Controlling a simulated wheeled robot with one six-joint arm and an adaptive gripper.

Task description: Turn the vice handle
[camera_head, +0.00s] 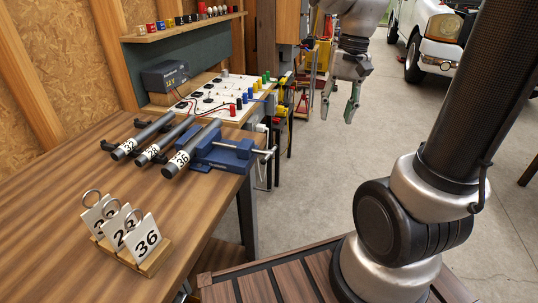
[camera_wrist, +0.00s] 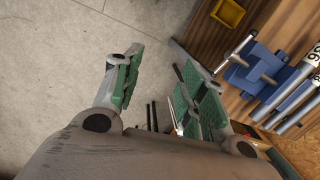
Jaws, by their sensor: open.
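The blue vice (camera_head: 222,152) is mounted at the right edge of the wooden workbench. Its metal handle (camera_head: 268,154), a thin bar across the screw end, sticks out past the bench edge. My gripper (camera_head: 338,108) is open and empty, hanging over the floor to the right of the vice and apart from it. In the wrist view, my gripper's green-padded fingers (camera_wrist: 160,65) are spread. There the vice (camera_wrist: 256,74) and its handle (camera_wrist: 237,51) show to the right of the fingers, with nothing touching the handle.
Numbered dark tubes (camera_head: 153,147) lie beside the vice on the bench (camera_head: 60,195). A wooden stand (camera_head: 152,263) holds number tags. A white board (camera_head: 214,96) with coloured terminals lies behind. Tools hang at the bench end. The concrete floor (camera_head: 310,185) beside the bench is clear.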

